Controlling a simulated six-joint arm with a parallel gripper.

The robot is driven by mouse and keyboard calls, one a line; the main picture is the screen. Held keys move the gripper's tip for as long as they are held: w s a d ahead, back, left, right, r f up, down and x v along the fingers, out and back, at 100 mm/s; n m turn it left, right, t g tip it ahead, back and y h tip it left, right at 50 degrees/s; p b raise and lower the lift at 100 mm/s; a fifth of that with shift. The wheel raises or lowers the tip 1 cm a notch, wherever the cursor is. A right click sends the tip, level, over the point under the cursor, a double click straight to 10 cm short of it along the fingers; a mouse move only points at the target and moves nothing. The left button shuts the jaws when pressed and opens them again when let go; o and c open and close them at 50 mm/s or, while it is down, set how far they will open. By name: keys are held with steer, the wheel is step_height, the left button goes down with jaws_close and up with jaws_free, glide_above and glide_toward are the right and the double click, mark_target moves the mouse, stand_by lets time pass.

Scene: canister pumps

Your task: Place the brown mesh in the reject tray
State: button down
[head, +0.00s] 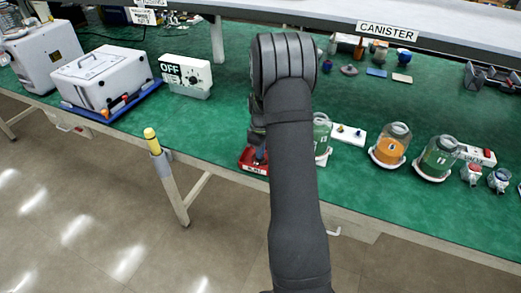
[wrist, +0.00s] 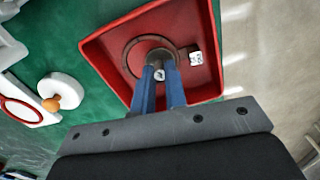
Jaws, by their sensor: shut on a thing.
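The red reject tray (wrist: 92,50) fills the middle of the wrist view; in the head view the tray (head: 246,164) is at the bench's front edge, partly hidden by my arm. The brown mesh (wrist: 130,50) is a round dark-rimmed disc with a small white tag at its right side, within the tray's outline. My gripper (wrist: 159,78) has its blue fingers shut on the middle of the mesh. I cannot tell whether the mesh touches the tray floor. In the head view only a bit of a blue finger (head: 259,155) shows and the mesh is hidden.
A green canister (head: 321,133), an orange canister (head: 390,146) and another green canister (head: 438,158) stand to the right of the tray. A white box with an OFF sign (head: 185,74) is at the left. The green bench top between it and the tray is clear.

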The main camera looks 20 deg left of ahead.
steer(key=shift+f, duration=0.25)
steer(key=c, duration=1.5)
jaws_free()
steer(key=shift+o, duration=0.2)
steer(key=shift+r, duration=0.1)
step_height(320, 180, up, 13)
step_height(320, 180, down, 13)
steer(key=shift+f, duration=0.1)
steer(key=shift+r, duration=0.4)
